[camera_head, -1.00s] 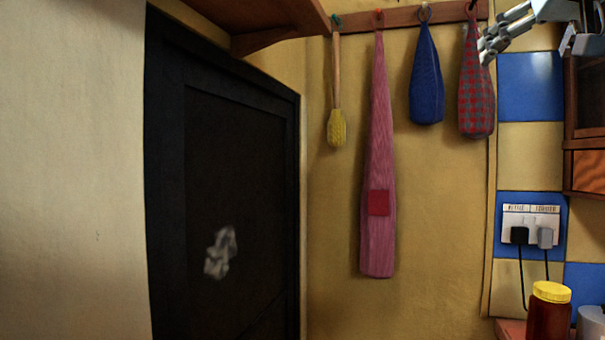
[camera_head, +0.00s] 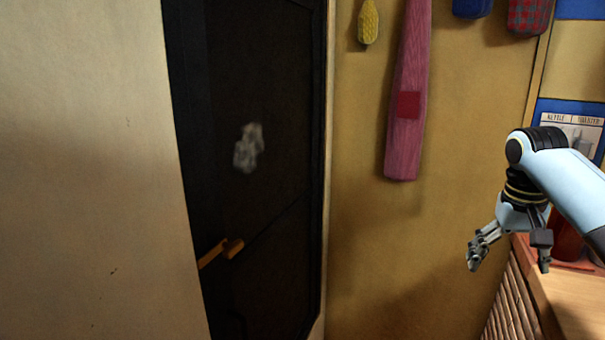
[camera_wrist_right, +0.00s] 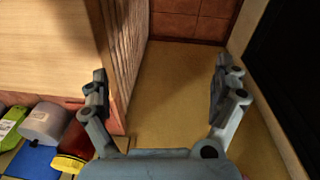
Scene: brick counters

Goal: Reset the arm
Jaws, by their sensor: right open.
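My right arm (camera_head: 570,180) comes in from the right edge in the head view. My right gripper (camera_head: 508,258) hangs down from it, open and empty, in front of the yellow wall and beside the counter's end. In the right wrist view my right gripper (camera_wrist_right: 160,90) shows its two fingers wide apart with nothing between them. My left arm and gripper are in no view.
A wooden counter (camera_head: 570,300) stands at the lower right, close to the gripper. A yellow-lidded jar (camera_wrist_right: 72,155) is near it. A dark door (camera_head: 265,90) with a wooden handle (camera_head: 215,252) is at left. A pink hanging cloth (camera_head: 408,80) is on the wall.

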